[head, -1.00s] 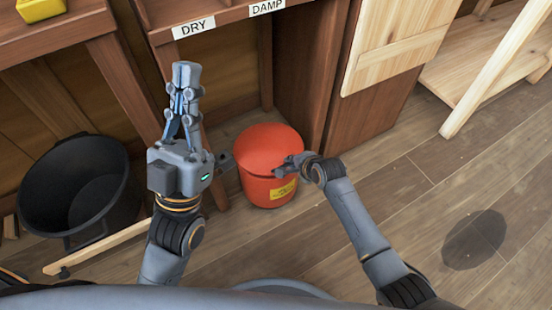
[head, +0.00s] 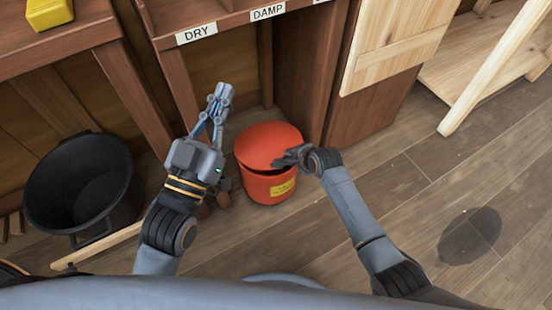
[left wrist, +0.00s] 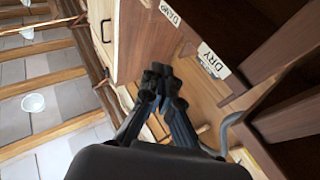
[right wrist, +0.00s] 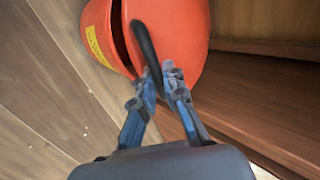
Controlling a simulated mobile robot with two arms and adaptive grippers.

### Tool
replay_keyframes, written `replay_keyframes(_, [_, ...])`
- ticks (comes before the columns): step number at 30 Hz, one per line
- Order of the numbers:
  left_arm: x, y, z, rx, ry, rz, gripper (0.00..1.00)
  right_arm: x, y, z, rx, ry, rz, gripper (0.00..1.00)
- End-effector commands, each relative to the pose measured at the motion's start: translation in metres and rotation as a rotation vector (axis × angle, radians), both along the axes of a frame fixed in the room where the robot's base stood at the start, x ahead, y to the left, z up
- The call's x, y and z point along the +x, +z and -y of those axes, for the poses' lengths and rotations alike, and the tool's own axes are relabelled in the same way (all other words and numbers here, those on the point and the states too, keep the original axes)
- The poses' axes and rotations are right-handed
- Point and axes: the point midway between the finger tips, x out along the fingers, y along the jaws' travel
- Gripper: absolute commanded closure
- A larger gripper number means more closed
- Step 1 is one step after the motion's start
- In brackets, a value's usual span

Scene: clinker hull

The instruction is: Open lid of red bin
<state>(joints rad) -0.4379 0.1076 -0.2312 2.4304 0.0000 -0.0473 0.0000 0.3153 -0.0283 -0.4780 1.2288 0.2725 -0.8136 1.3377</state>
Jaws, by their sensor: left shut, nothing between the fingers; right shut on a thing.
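The red bin (head: 266,187) with a yellow label stands on the floor below the DAMP shelf. Its red lid (head: 264,142) is tilted, with a dark gap between lid and body at the front. In the right wrist view, the gap also shows between the lid (right wrist: 185,35) and the body (right wrist: 97,38). My right gripper (head: 284,160) is at the lid's front right edge, shut on the black lid handle (right wrist: 146,48). My left gripper (head: 221,92) is shut and empty, raised left of the bin, its fingers pointing toward the shelves.
A black tub (head: 78,190) stands on the floor at the left. The wooden shelf unit with the DRY label (head: 196,34) rises behind the bin, its post close to my left gripper. A yellow object (head: 49,13) lies on the left bench.

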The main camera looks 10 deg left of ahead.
Motion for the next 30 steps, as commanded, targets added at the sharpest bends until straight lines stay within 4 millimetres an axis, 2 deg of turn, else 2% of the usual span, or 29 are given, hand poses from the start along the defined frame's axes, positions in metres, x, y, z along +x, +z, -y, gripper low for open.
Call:
replay_keyframes(12, [0.002, -0.006, -0.001, 0.011, 0.002, -0.039, 1.00, 0.001, 0.003, -0.001, -0.001, 0.000, -0.001, 1.00])
replay_keyframes(21, [0.008, -0.040, -0.004, 0.062, 0.014, -0.232, 1.00, 0.004, 0.012, -0.003, -0.011, 0.000, -0.015, 1.00])
replay_keyframes(30, [0.006, -0.077, -0.010, 0.113, 0.026, -0.428, 1.00, 0.008, 0.020, -0.005, -0.022, -0.001, -0.027, 1.00])
